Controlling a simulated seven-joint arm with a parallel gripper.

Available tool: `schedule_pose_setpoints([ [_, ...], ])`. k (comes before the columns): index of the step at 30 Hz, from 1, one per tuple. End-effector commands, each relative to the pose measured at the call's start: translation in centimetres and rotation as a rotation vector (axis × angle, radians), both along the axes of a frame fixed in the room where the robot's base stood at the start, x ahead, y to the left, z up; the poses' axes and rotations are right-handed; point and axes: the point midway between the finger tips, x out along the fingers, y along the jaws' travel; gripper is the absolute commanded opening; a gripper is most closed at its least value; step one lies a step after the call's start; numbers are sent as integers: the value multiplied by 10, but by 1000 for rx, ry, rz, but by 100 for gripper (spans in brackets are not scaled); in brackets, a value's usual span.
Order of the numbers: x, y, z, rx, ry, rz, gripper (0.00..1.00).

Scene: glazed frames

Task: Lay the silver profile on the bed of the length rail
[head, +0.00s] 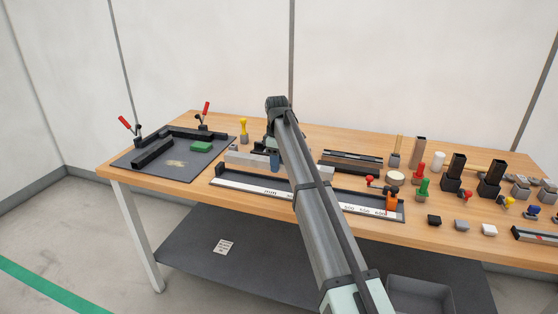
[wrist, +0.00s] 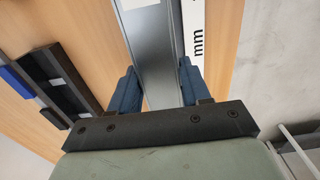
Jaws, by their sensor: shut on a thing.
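The silver profile (head: 246,159) is a long light-grey bar, in the head view left of my arm. In the wrist view the profile (wrist: 152,45) runs up between my fingers. My gripper (head: 272,160) has blue fingers and is shut on it; the wrist view shows a finger on each side (wrist: 158,88). The length rail (head: 215,181) is a long dark tray with a white mm scale (head: 245,186). The profile lies alongside the scale (wrist: 196,35) in the wrist view. My arm hides the rail's middle; I cannot tell whether the profile touches the bed.
An orange stop (head: 391,203) sits at the rail's right end. A dark board (head: 185,173) with a green block (head: 201,147) and red-handled clamps is at the left. A dark grooved fixture (head: 352,159) stands behind the rail. Several small parts crowd the right side.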

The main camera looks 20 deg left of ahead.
Motion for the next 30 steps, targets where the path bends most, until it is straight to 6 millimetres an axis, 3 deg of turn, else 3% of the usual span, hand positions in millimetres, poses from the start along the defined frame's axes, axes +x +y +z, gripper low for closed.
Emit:
schedule_pose_setpoints([
  [11, 0, 0, -8, 0, 0, 0, 0],
  [30, 0, 0, -53, 0, 0, 0, 0],
])
